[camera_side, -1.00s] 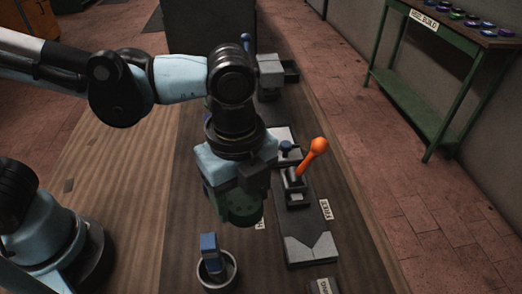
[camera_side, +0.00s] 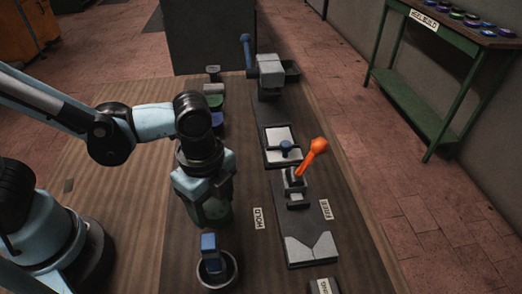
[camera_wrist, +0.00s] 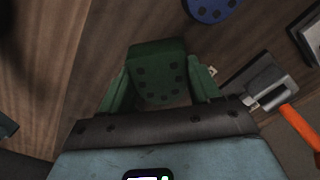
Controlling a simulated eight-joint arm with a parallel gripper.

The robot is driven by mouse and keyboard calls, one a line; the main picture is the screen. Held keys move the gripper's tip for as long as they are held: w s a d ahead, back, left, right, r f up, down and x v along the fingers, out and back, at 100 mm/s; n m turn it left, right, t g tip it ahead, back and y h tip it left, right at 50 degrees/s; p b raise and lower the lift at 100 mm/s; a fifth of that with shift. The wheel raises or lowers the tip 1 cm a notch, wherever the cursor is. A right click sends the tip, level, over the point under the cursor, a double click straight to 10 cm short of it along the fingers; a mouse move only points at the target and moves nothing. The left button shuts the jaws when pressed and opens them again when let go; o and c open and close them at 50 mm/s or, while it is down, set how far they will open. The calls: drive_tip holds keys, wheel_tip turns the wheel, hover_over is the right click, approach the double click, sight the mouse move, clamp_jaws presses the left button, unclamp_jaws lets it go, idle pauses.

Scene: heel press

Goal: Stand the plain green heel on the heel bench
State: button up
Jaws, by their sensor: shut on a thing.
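My gripper (camera_side: 208,212) is shut on a green heel and points down over the wooden table, left of the dark fixture strip. The green heel (camera_wrist: 157,72) fills the space between the two green fingers in the wrist view. Its face is dotted with several dark holes and I see no other marking on it. In the side view only a dark green mass shows below the gripper, so heel and fingers are hard to tell apart. A green bench (camera_side: 455,32) with a sign and several coloured pieces stands by the right wall; I cannot tell whether it is the heel bench.
A grey cup (camera_side: 217,280) holding a blue-topped thing stands in front of my gripper. Behind are a green piece (camera_side: 214,101) and a blue piece (camera_side: 217,121). A blue dotted disc (camera_wrist: 208,9) shows in the wrist view.

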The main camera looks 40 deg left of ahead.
sight(214, 215)
drive_tip(key=shift+f, duration=1.8)
drive_tip(key=shift+f, duration=0.15)
drive_tip(key=o, duration=1.1)
